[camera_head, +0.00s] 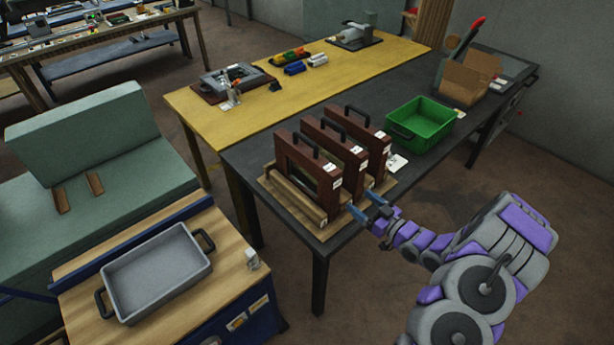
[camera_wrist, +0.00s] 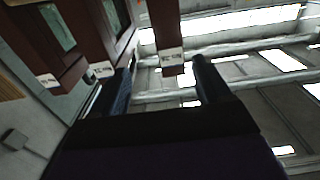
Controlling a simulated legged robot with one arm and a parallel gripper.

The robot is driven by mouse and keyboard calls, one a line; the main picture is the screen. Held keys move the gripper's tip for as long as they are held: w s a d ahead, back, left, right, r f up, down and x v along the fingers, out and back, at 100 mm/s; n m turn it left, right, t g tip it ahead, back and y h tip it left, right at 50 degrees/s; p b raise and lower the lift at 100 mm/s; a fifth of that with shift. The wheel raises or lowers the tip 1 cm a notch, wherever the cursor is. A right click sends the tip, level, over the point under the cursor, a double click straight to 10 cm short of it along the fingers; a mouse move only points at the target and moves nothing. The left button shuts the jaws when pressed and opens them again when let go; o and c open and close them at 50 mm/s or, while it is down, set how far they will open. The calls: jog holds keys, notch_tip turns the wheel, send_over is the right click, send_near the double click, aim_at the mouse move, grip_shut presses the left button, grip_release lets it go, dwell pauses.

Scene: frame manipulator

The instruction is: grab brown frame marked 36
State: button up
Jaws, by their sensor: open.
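Three brown frames with black top handles stand upright side by side in a light wooden rack (camera_head: 290,205): the left frame (camera_head: 284,148), the middle frame (camera_head: 338,142) and the right frame (camera_head: 374,138). Each has a small white label on its edge, too small or blurred to read. My gripper (camera_head: 361,203) is open and empty beside the labelled edges. In the wrist view, one brown frame (camera_wrist: 166,25) shows between my gripper's fingers (camera_wrist: 158,68), and two more frames are at the left. I cannot tell which frame in the head view lies between the fingers.
A green bin (camera_head: 420,126) and a cardboard box (camera_head: 466,80) stand farther back on the dark table (camera_head: 262,150). A grey tray (camera_head: 155,275) sits on a wooden-topped cart at lower left. The yellow table (camera_head: 215,122) holds tools and a device.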

aim_at(340, 186)
jog(key=x, duration=0.3)
jog(key=a+x, duration=0.1)
jog(key=x, duration=0.2)
jog(key=s+b+x, duration=0.1)
jog(key=x, duration=0.2)
jog(key=shift+w+a, duration=0.1)
jog(key=shift+a, duration=0.4)
jog(key=shift+w+d, duration=0.2)
jog(key=shift+w, duration=0.05)
jog(key=shift+w+d, duration=0.25)
jog(key=shift+d, duration=0.4)
jog(key=shift+w, duration=0.15)
jog(key=w+a, duration=0.1)
jog(key=w+a+b, duration=0.1)
jog(key=a, duration=0.1)
jog(key=w+a, duration=0.1)
jog(key=a, duration=0.1)
jog(key=shift+a+r+b, duration=0.1)
jog(key=shift+a+b, duration=0.1)
jog(key=shift+b, duration=0.15)
jog(key=shift+w, duration=0.2)
jog(key=shift+d, duration=0.95)
jog(key=shift+c, duration=0.6)
jog(key=shift+a, duration=0.8)
jog(key=c, duration=0.6)
jog(key=shift+d, duration=0.1)
jog(key=c, duration=0.3)
jog(key=shift+d, duration=0.45)
grip_shut()
